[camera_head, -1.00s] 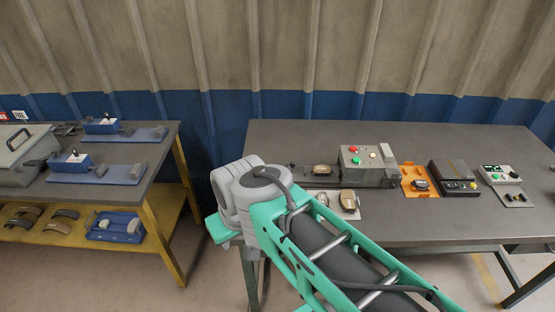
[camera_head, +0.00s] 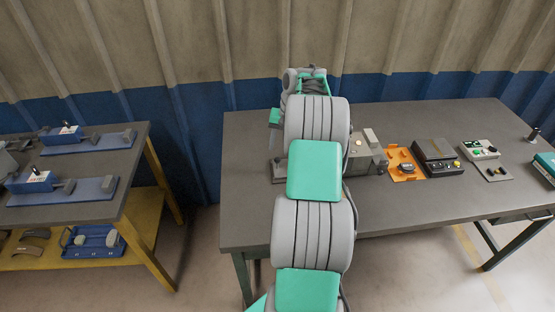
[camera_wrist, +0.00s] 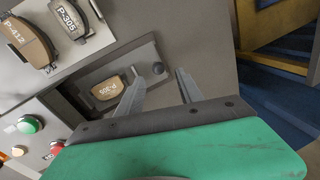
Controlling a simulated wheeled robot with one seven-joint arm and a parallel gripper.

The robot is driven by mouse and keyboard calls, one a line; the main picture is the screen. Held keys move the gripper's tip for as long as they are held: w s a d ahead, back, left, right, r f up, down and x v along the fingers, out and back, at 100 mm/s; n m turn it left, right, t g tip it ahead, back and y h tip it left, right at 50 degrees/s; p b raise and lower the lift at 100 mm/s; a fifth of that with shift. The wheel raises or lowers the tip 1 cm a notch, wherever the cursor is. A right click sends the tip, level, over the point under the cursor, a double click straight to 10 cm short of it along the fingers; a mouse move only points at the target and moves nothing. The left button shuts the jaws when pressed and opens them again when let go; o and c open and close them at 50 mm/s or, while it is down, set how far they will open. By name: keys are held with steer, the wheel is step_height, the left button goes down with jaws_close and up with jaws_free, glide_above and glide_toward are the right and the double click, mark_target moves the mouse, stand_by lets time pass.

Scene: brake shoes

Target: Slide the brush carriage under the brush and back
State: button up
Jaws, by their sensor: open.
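In the wrist view, the brush carriage (camera_wrist: 147,53) is a dark grey slide plate with a round dark knob (camera_wrist: 158,68) near its end. A brown brake shoe (camera_wrist: 104,91) with a pale label lies on the carriage. My gripper (camera_wrist: 160,76) is open, with one finger on each side of the knob and the knob showing between the tips; I cannot tell whether they touch it. The brush machine's grey housing (camera_head: 364,153) shows to the right of my arm in the head view. My arm hides the carriage's middle and my gripper there; the brush itself is not visible.
In the wrist view, two more brake shoes, a brown one (camera_wrist: 26,42) and a grey one (camera_wrist: 75,20), lie beside the carriage. Green (camera_wrist: 30,124) and red (camera_wrist: 57,147) buttons sit on the housing. An orange tray (camera_head: 403,177) and a dark device (camera_head: 437,158) stand to the right.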

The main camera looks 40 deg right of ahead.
mark_target(277, 159)
steer(key=f, duration=0.5)
steer(key=w+f+p, duration=0.1)
steer(key=f, duration=0.2)
steer(key=shift+a, duration=0.35)
steer(key=shift+c, duration=0.5)
steer(key=shift+r, duration=0.1)
jaws_close()
